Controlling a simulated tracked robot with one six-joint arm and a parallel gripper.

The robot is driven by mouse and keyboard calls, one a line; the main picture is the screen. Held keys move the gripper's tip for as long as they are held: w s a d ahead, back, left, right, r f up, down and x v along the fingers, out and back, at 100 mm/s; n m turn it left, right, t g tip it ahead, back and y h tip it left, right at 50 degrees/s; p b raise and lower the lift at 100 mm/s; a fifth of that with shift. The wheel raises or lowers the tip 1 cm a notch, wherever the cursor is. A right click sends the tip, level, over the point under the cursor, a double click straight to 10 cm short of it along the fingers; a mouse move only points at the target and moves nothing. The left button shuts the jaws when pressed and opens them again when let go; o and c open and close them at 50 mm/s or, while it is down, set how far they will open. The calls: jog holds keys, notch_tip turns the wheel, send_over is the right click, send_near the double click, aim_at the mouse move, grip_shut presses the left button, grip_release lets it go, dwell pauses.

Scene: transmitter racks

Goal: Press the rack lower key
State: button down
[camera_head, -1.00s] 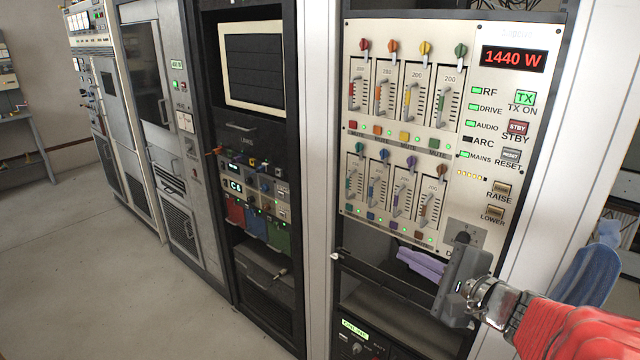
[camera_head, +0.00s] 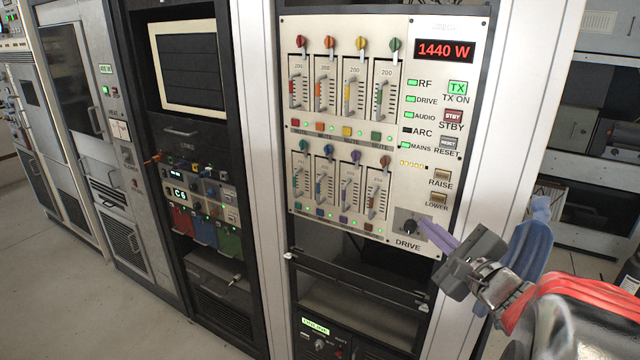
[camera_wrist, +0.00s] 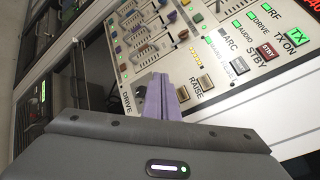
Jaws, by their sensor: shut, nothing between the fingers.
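The lower key (camera_head: 438,198) is a small brown-gold button above its LOWER label, at the right side of the cream rack panel. The similar raise key (camera_head: 441,175) sits just above it and also shows in the wrist view (camera_wrist: 205,82). My gripper (camera_head: 424,222) has purple fingers, shut and empty. In the head view their tips are below the lower key, beside the drive knob (camera_head: 410,226). I cannot tell whether they touch the panel.
The panel carries several coloured sliders and knobs (camera_head: 345,80), close to the fingers' left. A red display (camera_head: 444,50) reads 1440 W. Below the panel is an open dark bay (camera_head: 350,270). A pale rack post (camera_head: 510,120) stands at the right.

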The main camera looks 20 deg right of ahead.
jog(key=shift+w+d, duration=0.9)
jog(key=shift+d, duration=0.25)
jog(key=shift+w+d, duration=0.85)
jog(key=shift+d, duration=0.3)
jog(key=shift+w+d, duration=0.9)
jog(key=shift+d, duration=0.25)
jog(key=shift+d, duration=0.15)
jog(key=shift+w+d, duration=0.2)
jog(key=shift+w, duration=0.05)
jog(key=shift+w+d, duration=0.2)
jog(key=shift+d, duration=0.05)
dwell(0.5)
dwell(0.3)
jog(key=shift+s+a, duration=0.5)
jog(key=shift+a, duration=0.1)
jog(key=shift+s+a, duration=0.75)
jog(key=shift+a, duration=0.25)
jog(key=shift+s+a, duration=0.75)
jog(key=shift+a, duration=0.25)
